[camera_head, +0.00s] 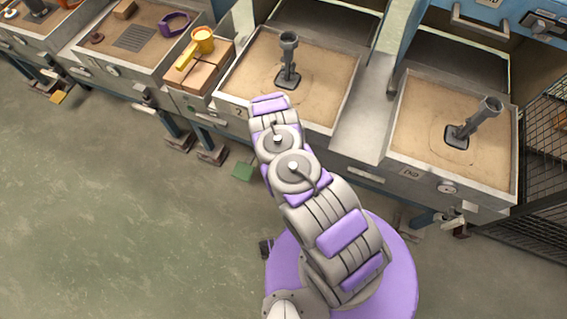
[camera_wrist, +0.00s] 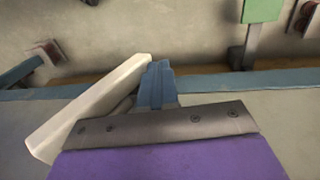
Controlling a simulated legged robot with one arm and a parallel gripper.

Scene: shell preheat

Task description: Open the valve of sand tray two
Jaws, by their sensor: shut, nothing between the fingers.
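Sand tray two (camera_head: 314,116), with a "2" plate (camera_head: 240,112) on its front left, holds sand with an upright grey pipe-like part (camera_head: 288,58) standing in it. My arm reaches to its front edge, and my gripper is mostly hidden behind the arm in the head view. In the wrist view my gripper (camera_wrist: 168,123) is shut, with a dark plate edge over a purple body. A pale bar (camera_wrist: 90,108) and a blue-grey piece (camera_wrist: 157,86) lie just beyond that edge. I cannot tell whether it touches them, or whether either is the valve.
Another sand tray (camera_head: 408,146) with a tilted grey part stands at right. A green pedal (camera_head: 243,171) sits low under tray two. The floor (camera_head: 110,220) at front left is clear.

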